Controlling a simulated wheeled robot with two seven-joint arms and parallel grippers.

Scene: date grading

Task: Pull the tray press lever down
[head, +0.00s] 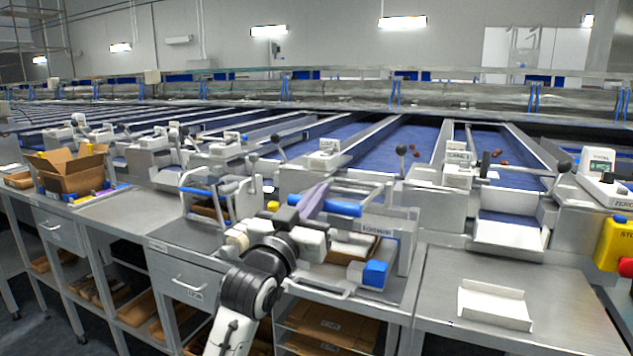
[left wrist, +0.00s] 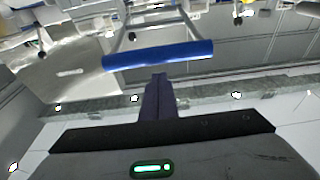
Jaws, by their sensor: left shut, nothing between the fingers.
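The tray press lever has a blue grip bar (head: 342,208) on a grey metal frame over the press in the middle of the head view. The same blue bar (left wrist: 158,55) crosses the left wrist view, roughly level. My left gripper (head: 318,194) is shut and empty, with its fingers beside the left end of the bar in the head view. In the left wrist view the closed fingertips (left wrist: 160,78) sit just below the middle of the bar in the picture. I cannot tell whether they touch it. The lever frame is up, above the press bed. My right gripper is out of view.
A brown tray (head: 350,247) and a blue block (head: 374,272) are at the press. Another frame with a blue handle (head: 195,191) stands to the left. A white tray (head: 495,305) lies on the right bench. A yellow stop box (head: 612,243) is at the far right.

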